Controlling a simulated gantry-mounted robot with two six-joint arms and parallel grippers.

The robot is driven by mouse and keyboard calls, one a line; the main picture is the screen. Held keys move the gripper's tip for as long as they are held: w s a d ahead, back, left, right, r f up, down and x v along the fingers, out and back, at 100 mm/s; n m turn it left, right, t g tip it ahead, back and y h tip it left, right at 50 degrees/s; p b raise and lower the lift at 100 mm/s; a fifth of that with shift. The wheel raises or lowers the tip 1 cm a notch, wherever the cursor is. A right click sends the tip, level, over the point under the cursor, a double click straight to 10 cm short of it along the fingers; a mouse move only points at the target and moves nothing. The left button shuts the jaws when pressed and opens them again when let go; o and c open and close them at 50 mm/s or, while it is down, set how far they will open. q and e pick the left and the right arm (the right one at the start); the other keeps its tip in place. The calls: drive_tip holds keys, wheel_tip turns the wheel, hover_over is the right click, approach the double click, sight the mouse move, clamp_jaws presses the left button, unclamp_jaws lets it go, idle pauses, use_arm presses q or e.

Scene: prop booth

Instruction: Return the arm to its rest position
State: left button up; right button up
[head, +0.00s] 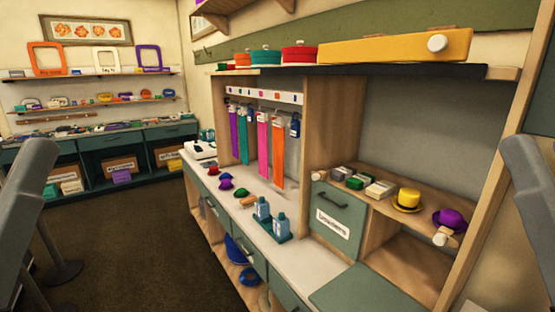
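A grey link of my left arm (28,185) stands along the left edge of the head view. A grey link of my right arm (532,185) stands along the right edge. Neither gripper shows; both arms run out of the picture, so their fingers and anything in them are hidden. Neither visible link appears to touch the furniture.
A long counter (310,265) with blue bottles (262,209) runs through the middle. A wooden cubby holds a yellow hat (408,199) and a purple hat (449,219). A yellow case (395,47) lies on the upper shelf. Brown floor (110,255) is open at left.

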wheel_tip(320, 180, up, 37)
drive_tip(key=p, duration=3.3)
drive_tip(key=shift+y, duration=0.3)
